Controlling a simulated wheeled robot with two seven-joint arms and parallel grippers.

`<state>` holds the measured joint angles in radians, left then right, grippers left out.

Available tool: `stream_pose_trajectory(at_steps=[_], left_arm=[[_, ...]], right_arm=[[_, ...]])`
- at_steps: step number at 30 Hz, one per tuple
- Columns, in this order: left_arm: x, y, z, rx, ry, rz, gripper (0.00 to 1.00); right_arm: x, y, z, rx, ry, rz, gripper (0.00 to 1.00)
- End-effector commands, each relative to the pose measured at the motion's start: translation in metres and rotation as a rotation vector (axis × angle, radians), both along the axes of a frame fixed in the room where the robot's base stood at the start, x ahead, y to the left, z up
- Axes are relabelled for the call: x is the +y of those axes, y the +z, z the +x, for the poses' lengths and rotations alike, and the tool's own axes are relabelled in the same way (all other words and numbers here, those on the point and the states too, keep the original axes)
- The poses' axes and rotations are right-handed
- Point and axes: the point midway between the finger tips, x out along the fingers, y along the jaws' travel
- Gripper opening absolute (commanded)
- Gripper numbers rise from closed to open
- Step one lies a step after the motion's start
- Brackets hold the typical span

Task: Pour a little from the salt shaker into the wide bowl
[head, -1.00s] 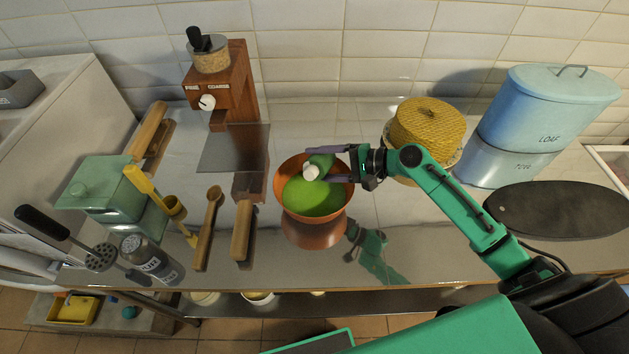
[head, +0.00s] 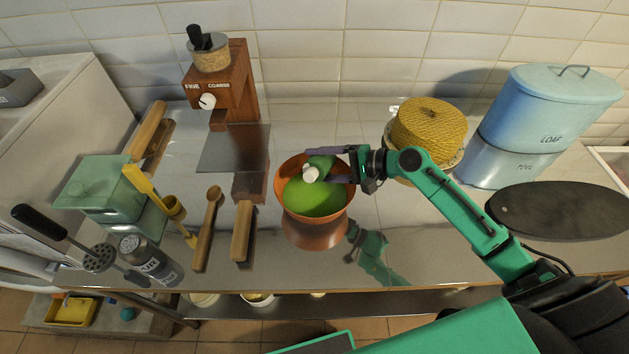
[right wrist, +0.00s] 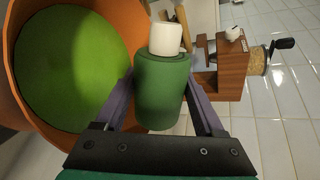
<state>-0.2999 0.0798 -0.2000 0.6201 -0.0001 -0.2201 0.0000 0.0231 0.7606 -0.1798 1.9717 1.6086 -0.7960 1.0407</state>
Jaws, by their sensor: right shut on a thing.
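The wide bowl (head: 283,190) is orange-brown outside with a green inside, and stands on the shiny counter in the middle of the head view. It also fills the left of the right wrist view (right wrist: 103,35). My right gripper (head: 322,164) is shut on a green shaker with a white top, which I take as the salt shaker (right wrist: 162,90). The shaker (head: 321,160) is over the bowl, tilted, with its white end toward the lower left in the head view. I cannot see any grains falling. My left gripper is not in view.
A wooden grinder (head: 233,85) stands behind the bowl. A yellow woven dome (head: 428,130) and a blue loaf bin (head: 545,110) stand to the right. Wooden tools (head: 243,230), a grey shaker (head: 150,262) and a green box (head: 100,185) lie left.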

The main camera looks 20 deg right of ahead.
Motion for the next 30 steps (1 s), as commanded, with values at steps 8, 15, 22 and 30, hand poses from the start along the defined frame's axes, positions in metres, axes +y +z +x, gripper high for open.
stream_pose_trajectory(at_steps=[8,15,22,30], left_arm=[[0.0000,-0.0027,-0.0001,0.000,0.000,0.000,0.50],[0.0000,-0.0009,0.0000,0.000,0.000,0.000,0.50],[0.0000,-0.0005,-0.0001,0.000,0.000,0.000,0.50],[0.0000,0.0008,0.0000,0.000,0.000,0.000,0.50]], right_arm=[[-0.0001,-0.0011,0.0002,-0.013,0.000,-0.011,0.07],[-0.0003,0.0004,0.0006,-0.026,0.000,-0.019,0.07],[-0.0005,0.0005,0.0010,-0.035,0.000,-0.028,0.07],[-0.0010,0.0014,0.0015,-0.049,0.000,-0.039,0.07]])
